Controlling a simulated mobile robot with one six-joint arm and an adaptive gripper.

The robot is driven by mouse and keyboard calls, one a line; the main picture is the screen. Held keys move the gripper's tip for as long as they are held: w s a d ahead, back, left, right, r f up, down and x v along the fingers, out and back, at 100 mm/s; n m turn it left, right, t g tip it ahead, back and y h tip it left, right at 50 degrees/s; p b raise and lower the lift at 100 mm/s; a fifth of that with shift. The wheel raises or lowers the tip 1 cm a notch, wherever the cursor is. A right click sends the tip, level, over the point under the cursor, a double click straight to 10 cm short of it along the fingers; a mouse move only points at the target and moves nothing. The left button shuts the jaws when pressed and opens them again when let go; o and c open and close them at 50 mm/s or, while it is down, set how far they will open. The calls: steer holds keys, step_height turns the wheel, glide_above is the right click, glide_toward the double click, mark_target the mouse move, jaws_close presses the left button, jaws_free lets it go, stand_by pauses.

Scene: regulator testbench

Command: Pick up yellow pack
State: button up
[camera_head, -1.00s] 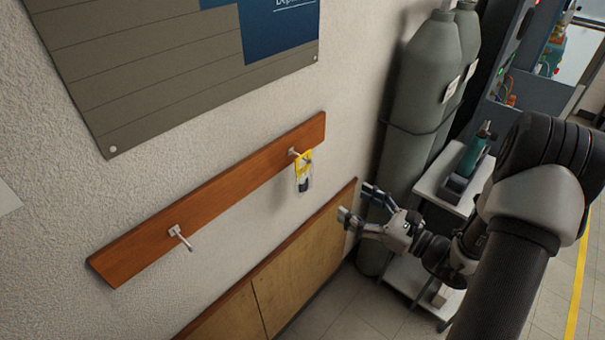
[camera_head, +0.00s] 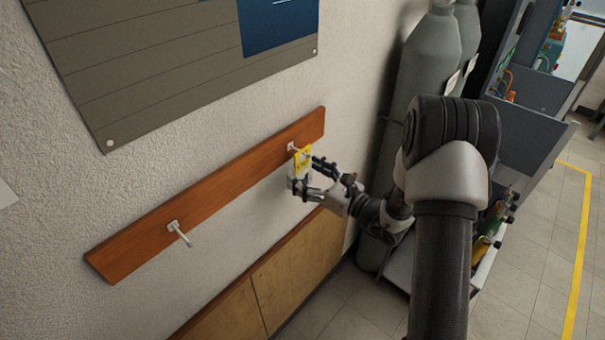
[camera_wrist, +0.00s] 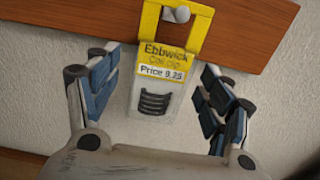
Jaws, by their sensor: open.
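The yellow pack (camera_head: 302,160) hangs from the right hook (camera_head: 292,148) on the wooden wall board. In the wrist view the yellow pack (camera_wrist: 160,65) has a yellow top loop over the hook end (camera_wrist: 177,14), a label reading "Ebbwick" and "Price 9.25", and a pale lower part with a dark slotted piece. My gripper (camera_head: 308,180) is at the pack. In the wrist view my gripper (camera_wrist: 160,88) is open, with one finger on each side of the pack's lower part and visible gaps between. The pack's lower part is partly hidden by the fingers in the head view.
The wooden board (camera_head: 225,195) runs along the white wall, with an empty hook (camera_head: 178,232) at left. A wooden cabinet (camera_head: 290,265) stands below. Grey gas cylinders (camera_head: 425,65) stand to the right, beside a cart with bottles (camera_head: 485,245).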

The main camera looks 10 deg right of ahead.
steer(key=shift+x, duration=0.9)
steer(key=shift+d, duration=0.1)
steer(key=shift+c, duration=0.2)
steer(key=c, duration=1.1)
steer(key=shift+r, duration=0.15)
